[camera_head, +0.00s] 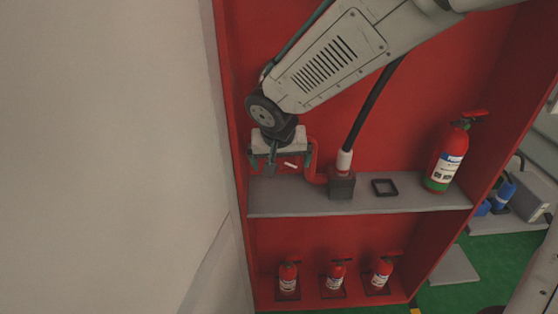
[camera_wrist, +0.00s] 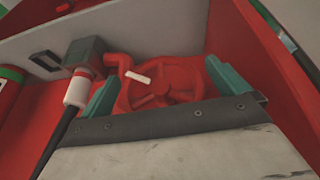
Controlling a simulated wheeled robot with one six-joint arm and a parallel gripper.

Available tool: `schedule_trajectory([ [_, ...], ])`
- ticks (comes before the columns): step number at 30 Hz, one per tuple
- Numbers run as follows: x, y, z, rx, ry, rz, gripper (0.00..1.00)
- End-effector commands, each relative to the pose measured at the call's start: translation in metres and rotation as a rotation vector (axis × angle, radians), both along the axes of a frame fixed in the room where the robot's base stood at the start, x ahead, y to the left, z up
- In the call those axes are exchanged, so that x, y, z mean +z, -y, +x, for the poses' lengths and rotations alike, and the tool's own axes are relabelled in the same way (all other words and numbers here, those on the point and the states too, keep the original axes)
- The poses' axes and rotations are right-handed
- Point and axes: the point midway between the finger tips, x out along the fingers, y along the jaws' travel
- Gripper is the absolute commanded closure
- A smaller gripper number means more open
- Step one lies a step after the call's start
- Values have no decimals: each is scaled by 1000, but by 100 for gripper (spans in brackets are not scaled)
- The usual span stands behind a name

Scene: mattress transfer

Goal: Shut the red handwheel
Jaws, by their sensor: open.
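The red handwheel (camera_wrist: 180,78) shows in the wrist view, a round spoked wheel with a small white bar on it. It lies between the two teal fingers of my gripper (camera_wrist: 165,88), with one finger near each side. The fingers are apart, and I cannot tell whether either touches the rim. In the head view my gripper (camera_head: 271,160) points down over the left end of the grey shelf. It hides most of the handwheel there; red parts and the white bar (camera_head: 290,164) show beside the fingers.
A red pipe (camera_head: 312,165) runs to a dark block (camera_head: 341,186) with a white fitting and black hose. A black square frame (camera_head: 384,187) and a fire extinguisher (camera_head: 446,157) stand right on the shelf (camera_head: 400,204). Small extinguishers (camera_head: 336,275) line the lower shelf. The cabinet's left wall is close.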

Motion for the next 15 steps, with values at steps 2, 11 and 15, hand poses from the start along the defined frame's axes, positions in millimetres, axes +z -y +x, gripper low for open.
schedule_trajectory([
  [2, 0, 0, 0, 0, 0, 0, 14],
  [11, -1, -2, -1, 5, -5, -38, 39],
  [15, -1, -2, -1, 5, -9, -161, 39],
])
